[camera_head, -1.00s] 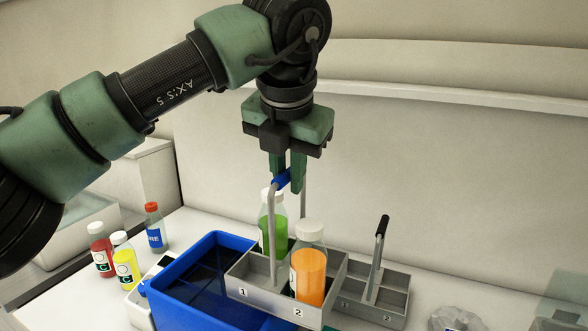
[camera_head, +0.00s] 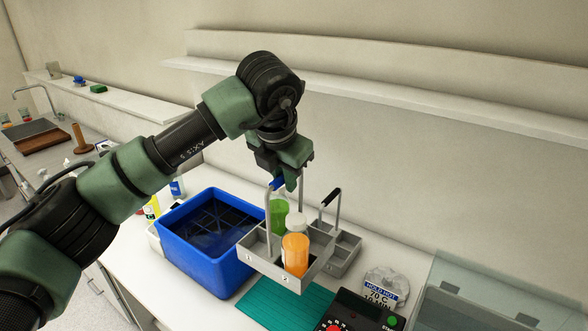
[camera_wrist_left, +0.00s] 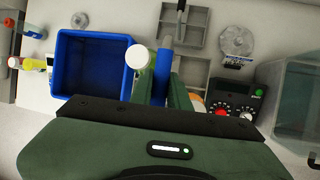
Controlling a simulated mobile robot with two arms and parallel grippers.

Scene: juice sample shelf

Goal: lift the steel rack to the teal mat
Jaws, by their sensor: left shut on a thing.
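The steel rack (camera_head: 262,262) with compartments marked 1 and 2 hangs from my left gripper (camera_head: 287,182). The gripper is shut on the rack's blue handle, which also shows in the left wrist view (camera_wrist_left: 160,78). A green bottle (camera_head: 278,214) and an orange bottle (camera_head: 295,252), both with white caps, stand upright in the rack. The rack is in front of the blue bin's right side and looks raised above the counter. The teal mat (camera_head: 285,306) lies on the counter below and in front of the rack, partly hidden by it. My right gripper is not in view.
The blue bin (camera_head: 172,240) stands left of the rack. A second grey rack with a black handle (camera_head: 331,197) stands behind it at the right. A black device with red and green buttons (camera_head: 355,318) borders the mat's right. A clear disc with a hold-hot label (camera_head: 385,285) lies beyond.

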